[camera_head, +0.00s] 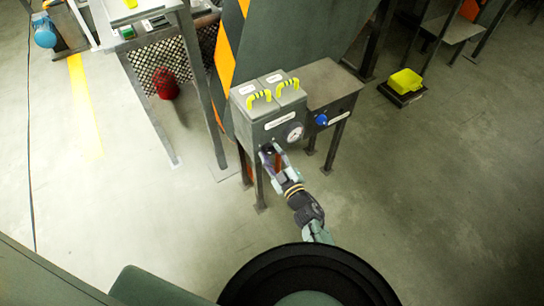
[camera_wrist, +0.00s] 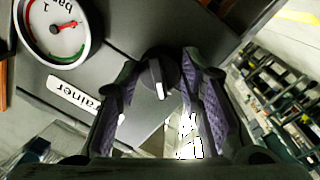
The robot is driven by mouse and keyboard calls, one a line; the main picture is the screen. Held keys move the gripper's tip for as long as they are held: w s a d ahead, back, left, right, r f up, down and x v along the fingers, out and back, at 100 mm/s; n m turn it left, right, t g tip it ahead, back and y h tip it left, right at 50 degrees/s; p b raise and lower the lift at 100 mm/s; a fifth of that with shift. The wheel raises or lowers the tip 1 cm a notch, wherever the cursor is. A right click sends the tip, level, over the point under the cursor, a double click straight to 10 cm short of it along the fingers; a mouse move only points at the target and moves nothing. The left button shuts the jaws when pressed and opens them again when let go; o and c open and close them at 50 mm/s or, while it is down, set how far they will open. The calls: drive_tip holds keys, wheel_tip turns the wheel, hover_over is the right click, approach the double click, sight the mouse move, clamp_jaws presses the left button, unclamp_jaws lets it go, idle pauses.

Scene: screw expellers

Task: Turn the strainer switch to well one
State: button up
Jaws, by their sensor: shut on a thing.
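The strainer switch (camera_wrist: 157,80) is a black round knob with a white pointer mark, on the grey front of the strainer box (camera_head: 262,128). In the wrist view the mark points down the picture. My gripper (camera_wrist: 160,72) has its purple-padded fingers on either side of the knob, shut on it. In the head view my gripper (camera_head: 271,150) reaches the lower front of the box and hides the switch. I cannot read any well names.
A round pressure gauge (camera_head: 293,131) sits beside the switch. Two lids with yellow handles (camera_head: 259,98) top the box. A blue knob (camera_head: 321,119) is on the adjoining unit. A yellow container (camera_head: 405,81) stands at the right. The floor in front is clear.

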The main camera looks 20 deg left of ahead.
drive_tip(key=o, duration=1.2)
drive_tip(key=shift+c, duration=0.2)
drive_tip(key=v, duration=1.2)
